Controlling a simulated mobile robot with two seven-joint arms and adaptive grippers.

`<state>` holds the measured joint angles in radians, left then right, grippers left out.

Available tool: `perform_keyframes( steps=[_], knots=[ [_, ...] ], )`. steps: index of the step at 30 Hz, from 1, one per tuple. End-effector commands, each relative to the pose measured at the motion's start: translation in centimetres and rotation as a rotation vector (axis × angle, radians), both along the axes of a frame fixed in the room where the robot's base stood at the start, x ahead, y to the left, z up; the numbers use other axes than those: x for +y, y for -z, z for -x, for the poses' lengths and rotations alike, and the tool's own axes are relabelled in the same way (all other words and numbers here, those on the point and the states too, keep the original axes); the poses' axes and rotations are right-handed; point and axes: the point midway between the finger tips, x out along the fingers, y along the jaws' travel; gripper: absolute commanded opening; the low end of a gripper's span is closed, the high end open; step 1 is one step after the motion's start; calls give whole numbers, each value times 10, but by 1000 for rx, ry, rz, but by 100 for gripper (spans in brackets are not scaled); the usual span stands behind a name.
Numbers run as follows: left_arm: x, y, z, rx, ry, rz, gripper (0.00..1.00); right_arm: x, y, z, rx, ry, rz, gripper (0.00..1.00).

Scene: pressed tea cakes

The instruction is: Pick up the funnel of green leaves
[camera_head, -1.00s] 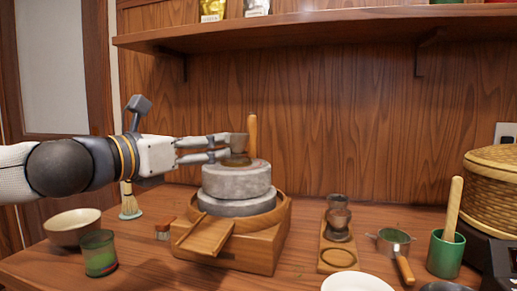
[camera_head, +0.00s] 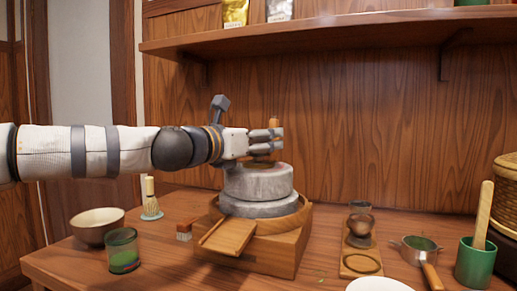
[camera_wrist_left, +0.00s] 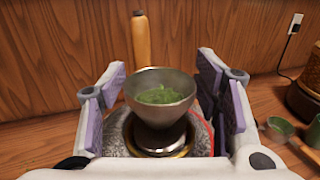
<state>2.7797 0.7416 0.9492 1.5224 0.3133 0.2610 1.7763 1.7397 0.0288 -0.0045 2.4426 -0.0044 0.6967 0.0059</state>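The funnel (camera_wrist_left: 160,100) is a grey-brown metal bowl holding green leaves. In the left wrist view it stands upright over the top centre of the stone mill (camera_head: 258,183). My left gripper (camera_wrist_left: 162,88) is open, with its purple-padded fingers on both sides of the funnel; I cannot tell whether they touch it. In the head view the left gripper (camera_head: 270,142) is level above the mill, and its fingers mostly hide the funnel. The mill's upright wooden handle (camera_wrist_left: 141,42) is just beyond the funnel. My right gripper is not in view.
The mill sits on a wooden base (camera_head: 275,245). A bowl (camera_head: 92,232), a green cup (camera_head: 123,250) and a whisk (camera_head: 150,203) are at left. A wooden stand (camera_head: 356,262), a strainer (camera_head: 415,247) and a green container (camera_head: 474,264) are at right. A shelf (camera_head: 330,42) hangs above.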

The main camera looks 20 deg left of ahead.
Motion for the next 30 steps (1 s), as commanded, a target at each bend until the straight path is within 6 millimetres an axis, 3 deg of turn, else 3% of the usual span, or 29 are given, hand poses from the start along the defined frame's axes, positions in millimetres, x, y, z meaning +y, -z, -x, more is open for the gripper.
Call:
perform_keyframes(
  steps=[1, 4, 13, 21, 24, 30],
  knots=[
    [0, 0, 0, 0, 0, 0, 38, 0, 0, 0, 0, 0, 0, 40],
    [0, 0, 0, 0, 0, 0, 17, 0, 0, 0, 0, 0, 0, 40],
    [0, -6, 1, -2, 0, 0, 16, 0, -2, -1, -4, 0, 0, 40],
    [0, -80, 3, -13, -1, -3, 16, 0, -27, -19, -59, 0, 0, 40],
    [0, -98, 3, -10, -1, -4, 16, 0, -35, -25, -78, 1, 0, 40],
    [-2, -98, 0, 1, 3, 1, 16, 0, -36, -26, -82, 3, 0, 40]
  ],
)
